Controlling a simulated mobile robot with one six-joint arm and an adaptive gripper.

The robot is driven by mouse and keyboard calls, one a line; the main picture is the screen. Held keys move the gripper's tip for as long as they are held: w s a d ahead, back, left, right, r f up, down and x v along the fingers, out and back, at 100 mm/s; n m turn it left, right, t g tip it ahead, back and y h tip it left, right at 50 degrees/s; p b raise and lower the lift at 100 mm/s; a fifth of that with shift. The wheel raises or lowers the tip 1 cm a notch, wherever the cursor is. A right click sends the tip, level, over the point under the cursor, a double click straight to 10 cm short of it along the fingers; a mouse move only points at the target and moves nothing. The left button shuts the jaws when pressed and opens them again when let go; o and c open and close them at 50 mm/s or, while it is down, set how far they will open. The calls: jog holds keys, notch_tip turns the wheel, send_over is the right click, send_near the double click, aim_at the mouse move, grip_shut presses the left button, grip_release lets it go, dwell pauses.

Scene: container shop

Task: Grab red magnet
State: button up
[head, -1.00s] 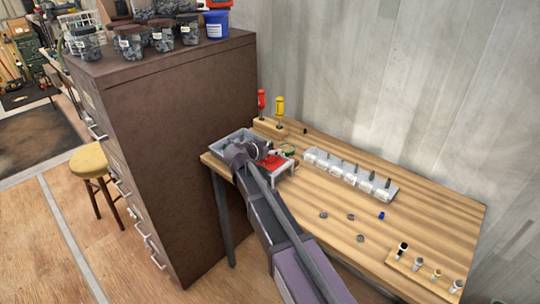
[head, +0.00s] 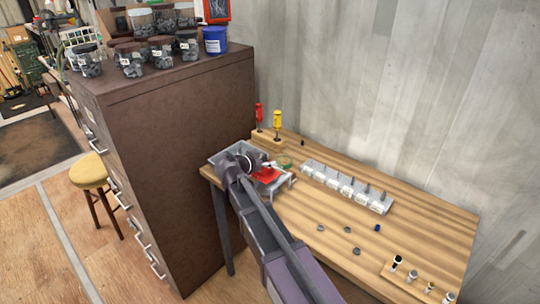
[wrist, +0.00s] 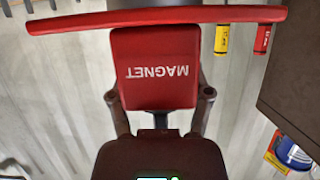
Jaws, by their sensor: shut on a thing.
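The red magnet (wrist: 155,67) fills the middle of the wrist view, a red block with "MAGNET" in white letters, upside down, and a long red bar across its top. My gripper (wrist: 158,95) is shut on the block, one finger on each side. In the head view the red magnet (head: 267,174) shows partly behind my gripper (head: 252,164), over the grey tray at the left end of the workbench. My arm hides part of the tray, and I cannot tell whether the magnet touches it.
A tall brown cabinet (head: 175,130) stands close on the left, with jars on top. Red (head: 259,115) and yellow (head: 277,120) screwdrivers stand in a wooden block behind the tray. A bit rack (head: 345,187) and small loose parts lie to the right on the wooden bench (head: 430,215).

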jog(key=s+a+r+p, duration=0.1)
jog(key=s+a, duration=0.3)
jog(key=s, duration=0.7)
jog(key=shift+s, duration=0.15)
